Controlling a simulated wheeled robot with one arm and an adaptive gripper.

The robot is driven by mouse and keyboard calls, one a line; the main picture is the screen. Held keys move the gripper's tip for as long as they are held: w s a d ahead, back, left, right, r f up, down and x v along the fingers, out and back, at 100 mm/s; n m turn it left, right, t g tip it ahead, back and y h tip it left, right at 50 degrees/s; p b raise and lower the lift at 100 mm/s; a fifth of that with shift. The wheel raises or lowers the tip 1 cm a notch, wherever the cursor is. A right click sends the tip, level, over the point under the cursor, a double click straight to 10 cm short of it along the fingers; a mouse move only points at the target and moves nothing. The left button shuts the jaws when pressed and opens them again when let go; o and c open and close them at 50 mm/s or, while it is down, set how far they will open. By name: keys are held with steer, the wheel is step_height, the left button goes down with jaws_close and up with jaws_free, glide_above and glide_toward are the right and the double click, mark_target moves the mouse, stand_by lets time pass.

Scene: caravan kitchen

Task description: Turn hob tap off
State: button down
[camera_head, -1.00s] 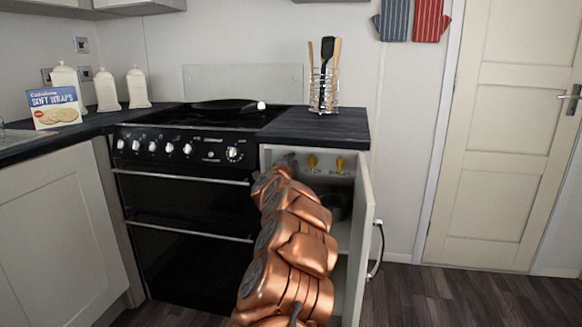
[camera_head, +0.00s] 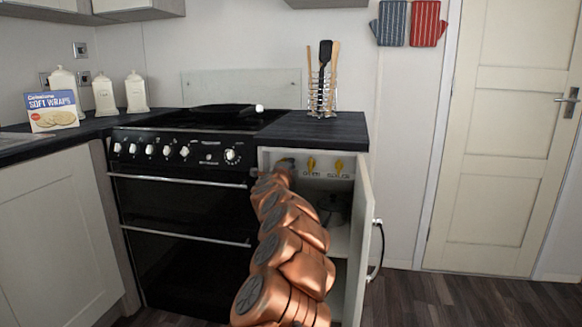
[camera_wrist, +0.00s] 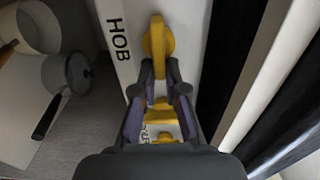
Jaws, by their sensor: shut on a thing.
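The hob tap (camera_wrist: 155,38) is a yellow lever on a round base, beside the black word HOB in the wrist view. Its lever runs up and down in that picture. My gripper (camera_wrist: 160,68) has its two dark fingertips closed on the lever's lower end. In the head view my gripper (camera_head: 285,164) is at the left end of the tap panel inside the open cupboard. It and my arm hide the hob tap there.
Two other yellow taps, the middle tap (camera_head: 311,163) and the right tap (camera_head: 338,165), are close by on the panel. The cupboard door (camera_head: 362,235) stands open at right. The cooker (camera_head: 185,200) is at left. Pans (camera_wrist: 68,75) sit inside the cupboard.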

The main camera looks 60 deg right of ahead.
steer(key=c, duration=1.3)
jaws_free()
steer(key=shift+w+a+f+t, duration=0.2)
steer(key=shift+w+a+t, duration=0.15)
steer(key=shift+w, duration=0.4)
steer(key=shift+c, duration=0.2)
steer(key=shift+o, duration=0.6)
steer(key=shift+w+a, duration=0.1)
steer(key=shift+s+d+r, duration=0.15)
steer(key=shift+s+d, duration=0.2)
steer(key=shift+s, duration=0.2)
steer(key=v, duration=1.2)
steer(key=shift+w+r, duration=0.15)
steer(key=shift+r, duration=0.05)
steer(key=shift+a, duration=0.1)
